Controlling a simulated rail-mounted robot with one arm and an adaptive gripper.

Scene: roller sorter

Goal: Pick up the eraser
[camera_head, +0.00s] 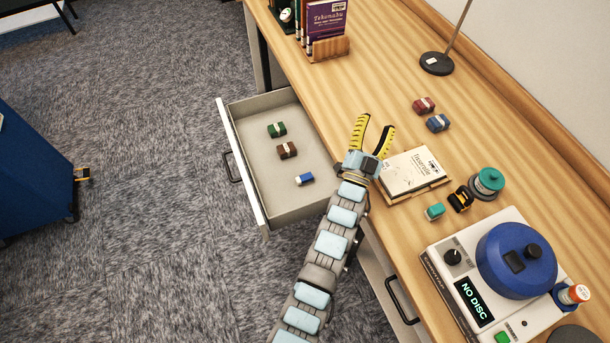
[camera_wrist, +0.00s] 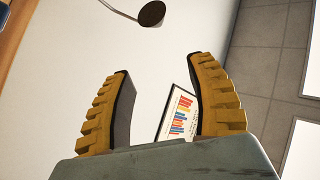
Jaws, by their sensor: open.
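A small block with a blue sleeve and a white end (camera_head: 305,179), which looks like an eraser, lies in the open drawer (camera_head: 230,135) near its front right part. A green block (camera_head: 276,130) and a brown block (camera_head: 288,150), each with a pale band, lie farther back in the same drawer. My gripper (camera_head: 375,123) is open and empty above the desk, right of the drawer and apart from the blue-and-white block. In the wrist view my gripper (camera_wrist: 161,66) shows its two yellow fingers spread with nothing between them; no eraser shows there.
On the desk are a red block (camera_head: 424,105), a blue block (camera_head: 438,123), a teal block (camera_head: 435,211), a white book (camera_head: 408,172) and a machine with a blue lid (camera_head: 515,262). A book holder (camera_head: 328,47) and a lamp base (camera_head: 436,63) stand farther back.

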